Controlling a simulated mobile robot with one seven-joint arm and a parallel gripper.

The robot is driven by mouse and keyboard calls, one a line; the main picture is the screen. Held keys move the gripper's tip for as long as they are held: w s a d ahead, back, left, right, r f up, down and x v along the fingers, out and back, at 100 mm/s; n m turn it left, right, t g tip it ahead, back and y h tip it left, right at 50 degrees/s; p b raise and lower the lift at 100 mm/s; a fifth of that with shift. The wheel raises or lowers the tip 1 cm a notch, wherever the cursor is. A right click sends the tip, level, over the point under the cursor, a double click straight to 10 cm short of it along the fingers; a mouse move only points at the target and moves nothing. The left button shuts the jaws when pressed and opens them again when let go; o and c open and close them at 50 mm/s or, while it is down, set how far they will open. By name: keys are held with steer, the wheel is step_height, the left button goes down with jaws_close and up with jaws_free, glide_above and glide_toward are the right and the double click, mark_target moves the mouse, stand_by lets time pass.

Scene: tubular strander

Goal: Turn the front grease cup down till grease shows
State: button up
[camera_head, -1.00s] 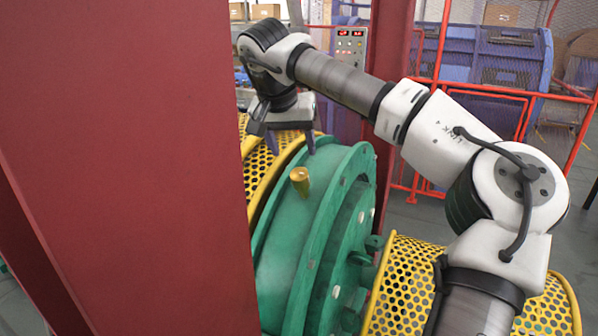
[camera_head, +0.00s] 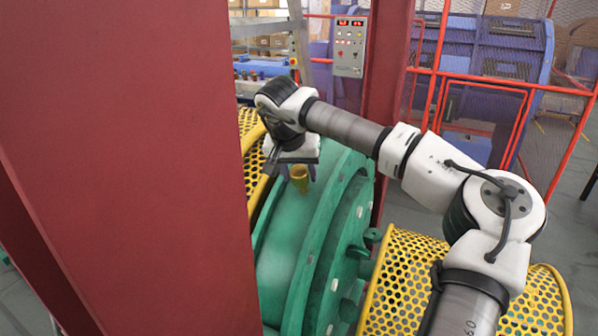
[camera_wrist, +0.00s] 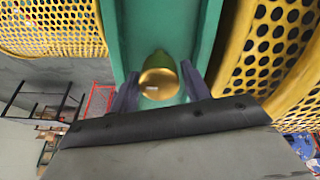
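A brass grease cup (camera_head: 299,178) stands on top of the green housing (camera_head: 287,245). No other cup shows, so I cannot tell from the frames whether it is the front one. My gripper (camera_head: 298,172) is just behind and over the cup, pointing down. In the wrist view the cup's round top (camera_wrist: 158,82) lies between the two dark fingers of my gripper (camera_wrist: 160,88), with a gap on each side. The fingers are apart and not closed on it. No grease is visible around the cup.
A dark red post (camera_head: 120,150) fills the left of the head view, close to the housing. Yellow perforated guards (camera_head: 405,270) flank the housing. A control panel (camera_head: 350,47) is behind on another red post. Red railings (camera_head: 480,75) stand at the back right.

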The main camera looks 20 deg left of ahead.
steer(key=c, duration=0.7)
steer(key=shift+o, duration=0.2)
steer(key=shift+m, duration=0.3)
